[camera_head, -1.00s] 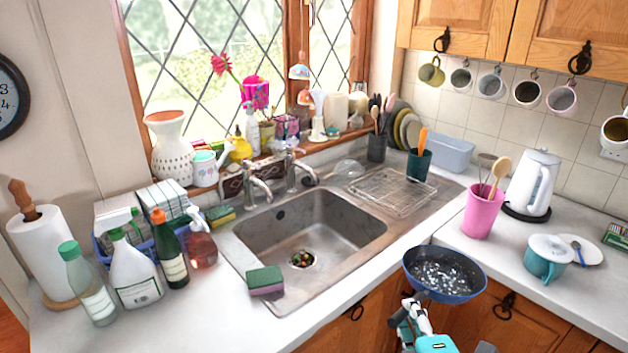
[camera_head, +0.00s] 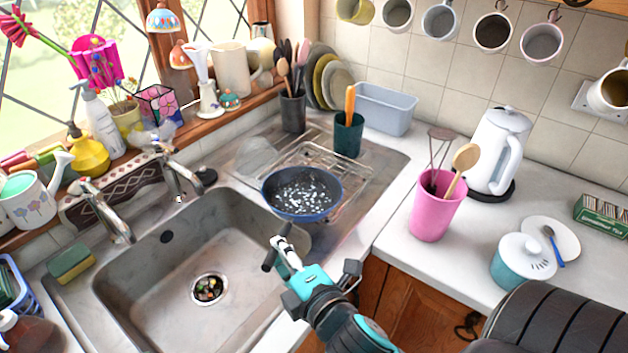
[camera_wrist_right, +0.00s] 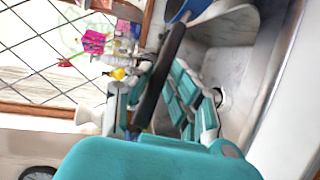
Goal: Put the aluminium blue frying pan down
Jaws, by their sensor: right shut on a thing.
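The blue frying pan (camera_head: 301,192) has a speckled dark inside. It is held over the right part of the sink unit, in front of the wire rack (camera_head: 350,168) on the drainer. I cannot tell whether its base touches anything. My right gripper (camera_head: 281,252) is shut on the pan's dark handle. In the right wrist view the handle (camera_wrist_right: 163,75) runs between the fingers of my right gripper (camera_wrist_right: 160,100), and a bit of the blue pan (camera_wrist_right: 186,10) shows at the top. My left gripper is not in view.
The sink basin (camera_head: 170,285) lies left of the pan. A green utensil pot (camera_head: 348,138) and a grey-blue tub (camera_head: 385,108) stand behind the rack. A pink utensil pot (camera_head: 437,212), white kettle (camera_head: 497,150) and teal lidded pot (camera_head: 522,262) stand on the right counter.

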